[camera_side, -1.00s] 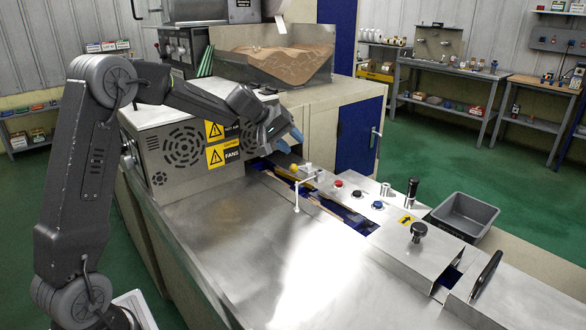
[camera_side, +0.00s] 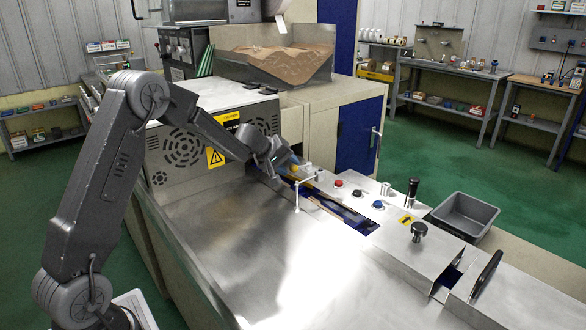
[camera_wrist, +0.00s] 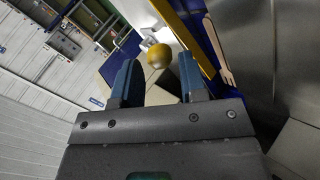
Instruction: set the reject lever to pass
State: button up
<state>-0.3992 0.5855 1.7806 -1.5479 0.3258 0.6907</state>
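A round yellow knob (camera_wrist: 159,55), which looks like the lever's knob, shows in the wrist view just ahead of my fingertips and roughly between them. My gripper (camera_wrist: 158,80) has two blue fingers spread apart, with nothing held between them. In the side view my gripper (camera_side: 291,165) is low over the panel at the channel's far end, beside the machine housing. There it hides the yellow knob. I cannot tell the lever's setting, and its stem is mostly hidden.
A white bent rod (camera_side: 298,192) stands by the channel, close to my gripper. A red button (camera_side: 338,183), a blue button (camera_side: 378,205) and a black handle (camera_side: 412,188) lie along the panel. A grey bin (camera_side: 465,215) is at right. The steel table (camera_side: 230,240) is clear.

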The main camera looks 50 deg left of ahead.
jog(key=shift+x, duration=1.5)
grip_shut()
